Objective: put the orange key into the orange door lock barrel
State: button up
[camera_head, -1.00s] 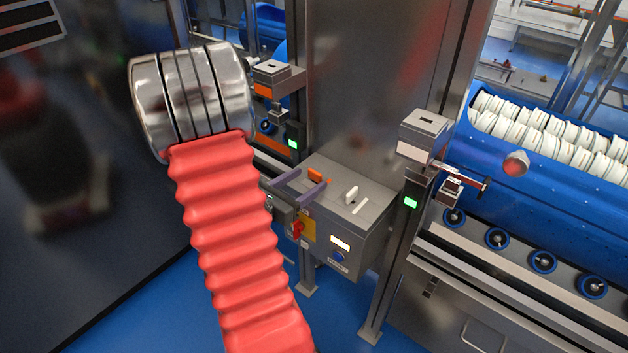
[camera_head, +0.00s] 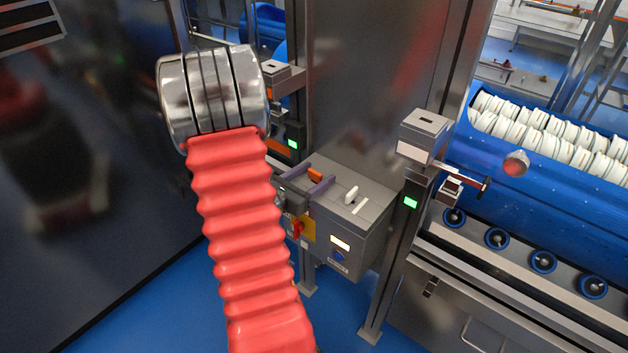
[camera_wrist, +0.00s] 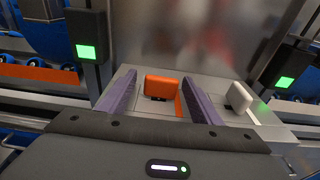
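The orange key (camera_head: 315,174) stands upright on the top of a grey key box (camera_head: 372,215), with an orange strip beside it. In the wrist view the orange key (camera_wrist: 161,88) sits between the two purple fingers of my gripper (camera_wrist: 158,97). The fingers are open, with a gap on each side of the key. A grey lock housing (camera_head: 287,73) with an orange label is on the left post, partly hidden by my arm. I take it for the orange door lock; its barrel opening is not clear.
A white key (camera_head: 351,194) stands on the same box, right of the orange key; it also shows in the wrist view (camera_wrist: 238,97). A second lock housing (camera_head: 424,128) with a white label is on the right post. A steel panel (camera_head: 372,90) rises behind the box.

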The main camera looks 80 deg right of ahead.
aim_at(314, 171)
jog(key=c, duration=1.1)
jog(key=shift+r, duration=0.1)
jog(key=shift+r, duration=4.95)
jog(key=w+a+f+n+t, duration=0.1)
jog(key=w+a+n+t, duration=0.4)
jog(key=w, duration=0.6)
jog(key=w+a+f+n+t, duration=0.1)
jog(key=w+a+t, duration=0.3)
jog(key=w+a, duration=0.45)
jog(key=w+a+f+n+t, duration=0.1)
jog(key=w+a+n+t, duration=0.35)
jog(key=w, duration=0.75)
jog(key=w+a+f+n+t+y, duration=0.1)
jog(key=w+a+n+t+y, duration=0.1)
jog(key=a, duration=1)
jog(key=w+a+f+n+t+y, duration=0.2)
jog(key=w+a, duration=0.4)
jog(key=a, duration=0.5)
jog(key=w+a+f+n+t+y, duration=0.1)
jog(key=w+a+n+t+y, duration=0.3)
jog(key=a, duration=0.8)
jog(key=shift+w+a+f+n+y, duration=0.1)
jog(key=shift+w+a+n+y, duration=0.1)
jog(key=shift+y, duration=0.35)
jog(key=shift+w+a+f+n+y, duration=0.1)
jog(key=shift+a+n+y, duration=0.05)
jog(key=shift+y, duration=0.4)
